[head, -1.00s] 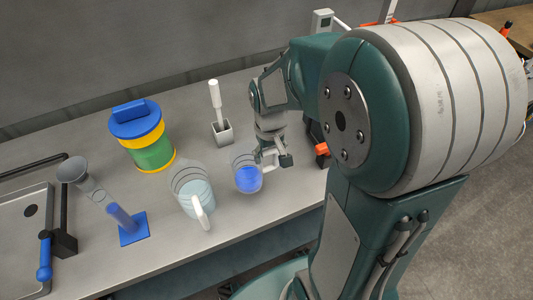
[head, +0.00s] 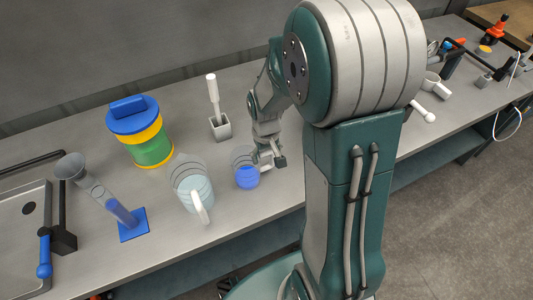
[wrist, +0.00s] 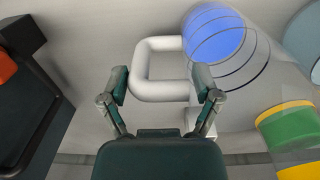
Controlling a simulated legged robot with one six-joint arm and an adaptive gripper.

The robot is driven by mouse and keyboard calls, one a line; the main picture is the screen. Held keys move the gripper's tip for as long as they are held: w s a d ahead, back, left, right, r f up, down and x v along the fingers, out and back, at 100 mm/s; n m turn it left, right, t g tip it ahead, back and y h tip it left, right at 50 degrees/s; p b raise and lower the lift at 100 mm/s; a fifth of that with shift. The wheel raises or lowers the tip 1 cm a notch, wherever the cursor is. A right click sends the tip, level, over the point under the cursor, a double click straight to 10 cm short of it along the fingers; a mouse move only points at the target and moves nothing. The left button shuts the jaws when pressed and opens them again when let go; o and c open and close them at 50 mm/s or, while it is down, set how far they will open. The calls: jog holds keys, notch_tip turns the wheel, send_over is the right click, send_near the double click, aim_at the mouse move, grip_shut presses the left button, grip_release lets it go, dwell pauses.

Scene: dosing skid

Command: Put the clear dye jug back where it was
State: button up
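The clear dye jug (head: 246,176), holding blue liquid, stands upright on the grey bench (head: 90,258). It also shows in the wrist view (wrist: 222,42), with its white loop handle (wrist: 142,68) towards my gripper. My gripper (head: 270,160) is at the handle side of the jug, to its right in the head view. In the wrist view my gripper (wrist: 160,82) is open, its fingers apart with the handle between or just beyond the tips; I cannot tell if they touch it.
A second clear jug (head: 192,187) with pale liquid stands close left. Behind are a blue-lidded yellow and green container (head: 150,152) and a white-handled tool in a holder (head: 220,129). A dark, orange-marked object (wrist: 35,110) is left in the wrist view.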

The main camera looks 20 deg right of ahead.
dwell(0.4)
notch_tip(320, 180, up, 11)
jog(key=shift+a+f, duration=0.1)
jog(key=s+a+r+t, duration=0.2)
jog(key=s+r, duration=0.3)
jog(key=s, duration=0.2)
jog(key=s+a+r+t, duration=0.3)
jog(key=s+r, duration=0.2)
jog(key=s, duration=0.2)
jog(key=shift+a+r+t, duration=0.25)
jog(key=shift+a+t, duration=0.05)
